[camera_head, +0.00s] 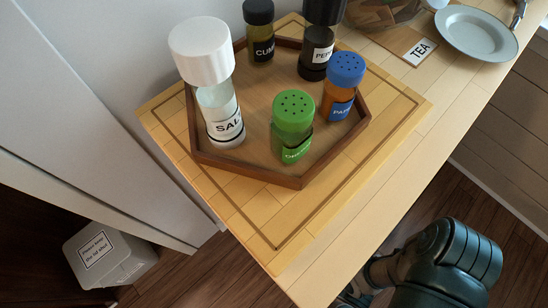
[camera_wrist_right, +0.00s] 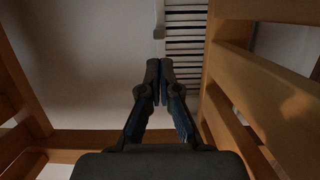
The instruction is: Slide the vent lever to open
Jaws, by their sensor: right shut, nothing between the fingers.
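A slatted vent (camera_wrist_right: 186,30) with dark gaps between pale slats shows at the top of the right wrist view. A small pale upright piece (camera_wrist_right: 159,18) stands along its left edge; I cannot tell for sure whether it is the lever. My right gripper (camera_wrist_right: 159,66) is shut and empty, its fingertips pointing up the picture just below that piece. I cannot tell whether they touch it. In the head view only my dark right arm shows at the lower right. The vent is not in the head view. My left gripper is in no view.
Wooden beams (camera_wrist_right: 265,90) flank my right gripper, with a crossbar (camera_wrist_right: 85,140) below left. In the head view a wooden counter (camera_head: 345,215) bears a tray (camera_head: 300,182) with several spice jars and a plate (camera_head: 476,33). A grey bin (camera_head: 110,255) stands lower left.

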